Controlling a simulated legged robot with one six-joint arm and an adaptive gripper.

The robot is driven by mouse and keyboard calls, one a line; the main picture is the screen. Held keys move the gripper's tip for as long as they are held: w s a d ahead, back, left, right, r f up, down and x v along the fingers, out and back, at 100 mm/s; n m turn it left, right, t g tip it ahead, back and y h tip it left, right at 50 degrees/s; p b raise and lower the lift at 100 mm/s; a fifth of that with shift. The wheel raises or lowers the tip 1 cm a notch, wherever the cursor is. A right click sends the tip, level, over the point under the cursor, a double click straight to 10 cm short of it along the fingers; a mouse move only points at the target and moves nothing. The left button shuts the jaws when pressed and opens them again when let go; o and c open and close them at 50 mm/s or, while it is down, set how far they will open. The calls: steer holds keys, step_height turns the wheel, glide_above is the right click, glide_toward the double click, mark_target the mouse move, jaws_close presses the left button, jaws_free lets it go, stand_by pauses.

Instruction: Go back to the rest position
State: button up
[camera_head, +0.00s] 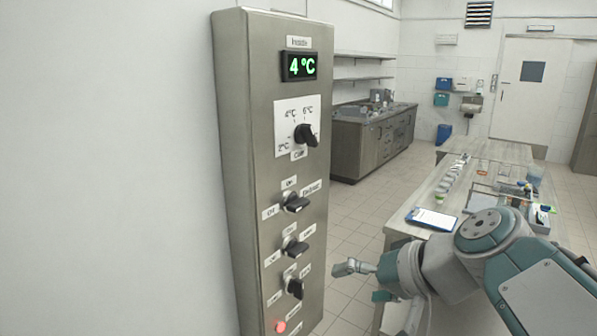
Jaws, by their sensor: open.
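My arm (500,262) reaches in from the lower right. My gripper (358,282) is at its left end, open and with nothing visible in it. It appears just right of the steel control panel (233,150), with a gap between them in the picture. The panel has a display (299,66) that reads 4 °C. Below it are a temperature dial (306,135) and several black knobs (296,203). A red light or button (280,326) is near the bottom.
A long table (402,222) with a clipboard (432,219) and small items stands behind my arm. A steel counter (365,145) is farther back, and a white door (528,90) is at the back right. Tiled floor (372,195) lies open between panel and table.

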steer(key=s+d+f+n+h, duration=0.1)
steer(key=s+d+f+h, duration=0.2)
steer(key=s+f, duration=0.2)
steer(key=s+d+f+g+h, duration=0.1)
steer(key=s+d+f+h, duration=0.2)
steer(key=f, duration=0.5)
steer(key=shift+s+d+n+h, duration=0.25)
steer(key=shift+s+n+h, duration=0.15)
steer(key=shift+s+h, duration=0.65)
